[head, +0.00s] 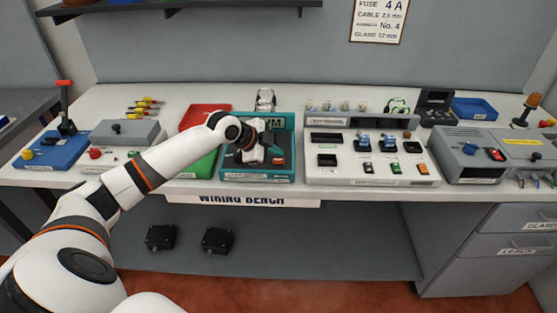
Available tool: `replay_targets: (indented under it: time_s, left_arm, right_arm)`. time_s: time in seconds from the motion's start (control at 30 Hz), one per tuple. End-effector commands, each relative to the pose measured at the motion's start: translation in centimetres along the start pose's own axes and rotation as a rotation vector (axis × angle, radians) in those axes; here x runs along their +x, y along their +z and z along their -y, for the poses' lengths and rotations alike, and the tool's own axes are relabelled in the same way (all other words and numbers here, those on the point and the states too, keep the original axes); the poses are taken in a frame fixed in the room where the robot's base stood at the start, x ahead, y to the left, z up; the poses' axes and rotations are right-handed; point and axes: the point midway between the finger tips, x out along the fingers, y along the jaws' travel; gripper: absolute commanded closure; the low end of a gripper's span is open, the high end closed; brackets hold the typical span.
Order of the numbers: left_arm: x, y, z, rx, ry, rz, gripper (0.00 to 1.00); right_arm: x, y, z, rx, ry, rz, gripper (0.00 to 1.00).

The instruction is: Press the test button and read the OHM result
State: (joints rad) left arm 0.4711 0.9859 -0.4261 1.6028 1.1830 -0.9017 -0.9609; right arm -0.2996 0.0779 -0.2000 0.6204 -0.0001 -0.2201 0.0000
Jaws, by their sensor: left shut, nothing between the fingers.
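My left arm comes in from the left, and its gripper (262,156) is over the teal tester (246,176) in the middle of the bench. The gripper is shut with nothing held. It hides most of the tester's face, including any button. Only the end of a sign, "HM", shows behind the wrist, so I cannot read a result. I cannot tell whether the fingertips touch the tester. My right gripper is not in view.
Red (205,113) and green trays lie left of the tester, partly behind my arm. A white component panel (370,172) stands close on its right. A grey box (470,165) is further right. A notice (379,20) hangs on the wall.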

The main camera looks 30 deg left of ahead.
Motion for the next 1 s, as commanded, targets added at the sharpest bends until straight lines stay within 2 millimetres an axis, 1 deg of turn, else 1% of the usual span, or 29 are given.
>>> replay_targets:
  time_s: [0.37,0.7,1.0]
  left_arm:
    - [0.00,-0.01,0.00,0.000,0.000,0.000,1.00]
    - [0.57,-0.43,0.46,0.000,-0.001,-0.001,1.00]
    - [0.58,-0.43,0.45,0.000,0.000,0.000,1.00]
  right_arm:
    - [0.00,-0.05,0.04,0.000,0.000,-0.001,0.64]
    - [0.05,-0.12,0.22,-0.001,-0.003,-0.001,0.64]
    - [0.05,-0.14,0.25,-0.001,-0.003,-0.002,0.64]
